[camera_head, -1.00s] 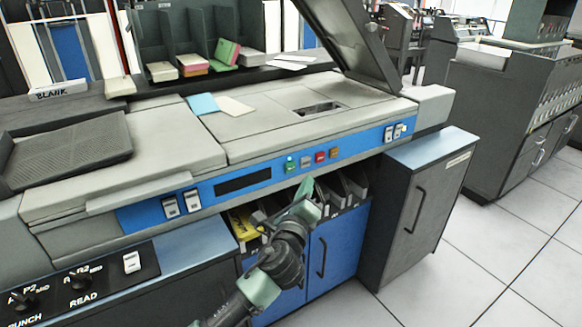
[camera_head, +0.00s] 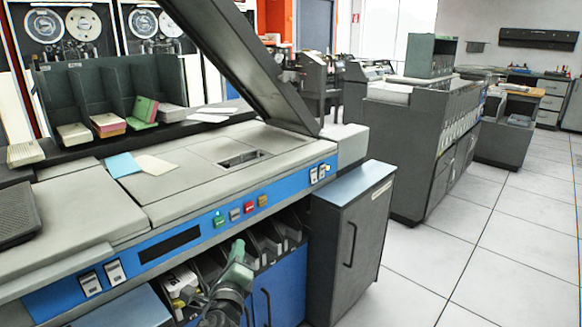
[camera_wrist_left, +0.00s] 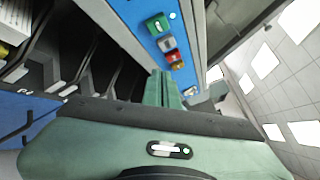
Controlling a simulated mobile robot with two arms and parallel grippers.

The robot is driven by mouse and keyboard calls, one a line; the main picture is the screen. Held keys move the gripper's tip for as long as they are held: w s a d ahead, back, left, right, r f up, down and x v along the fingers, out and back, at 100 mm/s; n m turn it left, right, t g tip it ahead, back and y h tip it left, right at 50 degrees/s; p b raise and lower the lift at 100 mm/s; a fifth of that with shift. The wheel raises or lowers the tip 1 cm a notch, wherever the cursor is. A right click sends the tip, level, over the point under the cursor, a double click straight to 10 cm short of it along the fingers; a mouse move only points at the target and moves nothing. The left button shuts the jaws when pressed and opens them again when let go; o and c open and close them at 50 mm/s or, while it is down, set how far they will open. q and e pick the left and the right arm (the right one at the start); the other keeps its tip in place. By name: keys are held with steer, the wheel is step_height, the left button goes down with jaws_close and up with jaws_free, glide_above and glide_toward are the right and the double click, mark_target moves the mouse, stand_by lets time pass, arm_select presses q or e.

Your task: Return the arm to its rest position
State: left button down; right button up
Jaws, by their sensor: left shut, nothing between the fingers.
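My left gripper (camera_head: 237,252) is in front of the punch card machine, just below its blue control strip (camera_head: 155,240). Its green fingers point up and are shut with nothing between them. In the left wrist view the closed fingers (camera_wrist_left: 162,90) show in the middle, near the green, white, red and orange buttons (camera_wrist_left: 166,43). The gripper looks apart from the machine, though the exact gap is hard to tell. My right gripper is not in view.
Card slots (camera_head: 272,240) sit open under the control strip, above a blue door (camera_head: 278,290). A raised dark lid (camera_head: 235,62) stands over the machine. A grey cabinet (camera_head: 335,240) stands to the right. Free tiled floor (camera_head: 450,270) lies further right.

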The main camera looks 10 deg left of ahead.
arm_select(q)
steer(key=s+a+f+n+g, duration=0.1)
steer(key=s+f+n+g, duration=0.5)
steer(key=f, duration=0.6)
steer(key=s+a+f+n+g, duration=0.1)
steer(key=s+f+n, duration=0.3)
steer(key=s+f, duration=0.65)
steer(key=s+a+f+n+g, duration=0.1)
steer(key=s+f+n+g, duration=0.4)
steer(key=f, duration=0.9)
steer(key=s+d+f+n+g+h+p, duration=0.15)
steer(key=s+f+n, duration=0.3)
steer(key=s, duration=0.55)
steer(key=s+f+n+g+h, duration=0.1)
steer(key=s+f+n+g, duration=0.15)
steer(key=s+f, duration=0.6)
steer(key=s+a+r+p, duration=0.1)
steer(key=s+p, duration=0.6)
steer(key=s, duration=0.2)
steer(key=s+a+r+g+p, duration=0.1)
steer(key=s+p, duration=0.6)
steer(key=s, duration=0.2)
steer(key=shift+a+r, duration=0.3)
steer(key=shift+a, duration=0.05)
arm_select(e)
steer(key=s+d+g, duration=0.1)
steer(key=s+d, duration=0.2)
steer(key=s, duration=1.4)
